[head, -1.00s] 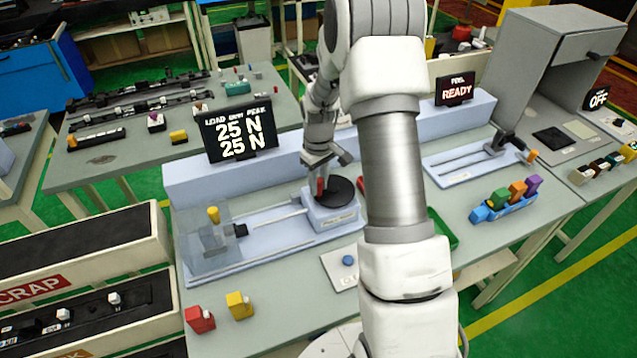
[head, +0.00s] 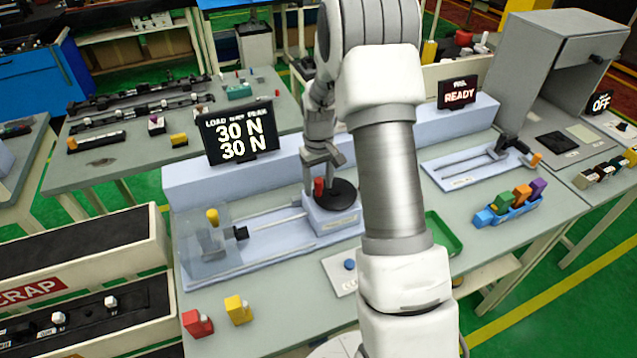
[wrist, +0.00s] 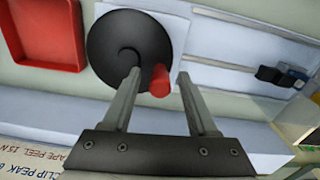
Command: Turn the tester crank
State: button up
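The tester crank is a black disc (head: 342,192) with a red handle (head: 319,187), on a pale block at the right end of the tester. In the wrist view the disc (wrist: 118,45) fills the upper middle, and the handle (wrist: 160,80) stands at its lower right edge. My gripper (wrist: 159,74) is open, one finger on each side of the handle, with a visible gap on both sides. In the head view my gripper (head: 322,165) is just above the handle. The load display (head: 236,133) reads 30 N on both lines. A yellow clip (head: 212,217) sits behind the clear guard.
A red tray (wrist: 45,30) lies beside the crank. Red (head: 197,323) and yellow (head: 238,310) clips stand at the bench front. A blue button (head: 349,265) is in front of the crank. A blue rack (head: 507,209) of colored clips is at right. A "READY" display (head: 458,93) stands behind.

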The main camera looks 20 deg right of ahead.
notch_tip(320, 180, up, 18)
jog(key=b, duration=0.1)
jog(key=shift+f, duration=0.25)
dwell(0.6)
jog(key=s+a+r+t, duration=0.2)
jog(key=s+a+r, duration=0.1)
jog(key=s+r, duration=0.3)
jog(key=s+a+r+t, duration=0.1)
jog(key=s+a+r, duration=0.25)
jog(key=s, duration=0.35)
jog(key=s+a+f+t, duration=0.1)
jog(key=s, duration=0.5)
jog(key=s+a+f+m+t, duration=0.1)
jog(key=s+a, duration=0.1)
jog(key=s, duration=0.5)
jog(key=shift+s+a+t, duration=0.3)
jog(key=shift+d, duration=0.15)
